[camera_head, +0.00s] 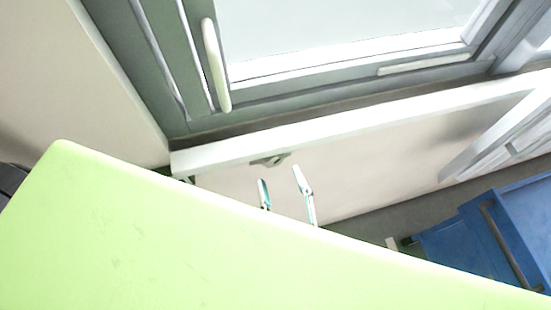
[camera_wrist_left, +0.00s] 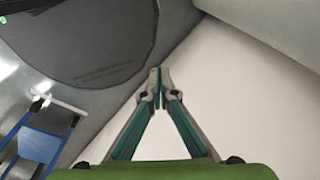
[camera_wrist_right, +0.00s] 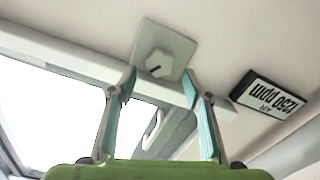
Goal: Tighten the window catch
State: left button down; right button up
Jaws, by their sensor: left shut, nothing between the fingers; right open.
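In the right wrist view, a square pale plate with a raised hexagonal knob (camera_wrist_right: 157,63) and a dark slot lies just beyond the fingertips. I cannot tell for sure that it is the window catch. In the head view, a long white handle (camera_head: 215,65) stands on the grey window frame, and a small grey fitting (camera_head: 270,160) sits below the white sill. My right gripper (camera_head: 281,181) is open, below that fitting; its open fingers also show in the right wrist view (camera_wrist_right: 160,78), apart from the plate. My left gripper (camera_wrist_left: 157,84) is shut and empty, facing a pale wall.
A large pale green surface hides much of the head view's lower part. The white sill (camera_head: 340,125) runs above the right gripper. Blue furniture (camera_head: 490,235) stands at the right.

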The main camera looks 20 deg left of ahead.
aim_at(274, 163)
jog(key=shift+p+x, duration=0.65)
jog(key=shift+x, duration=1.75)
jog(key=shift+s, duration=0.1)
jog(key=c, duration=1.1)
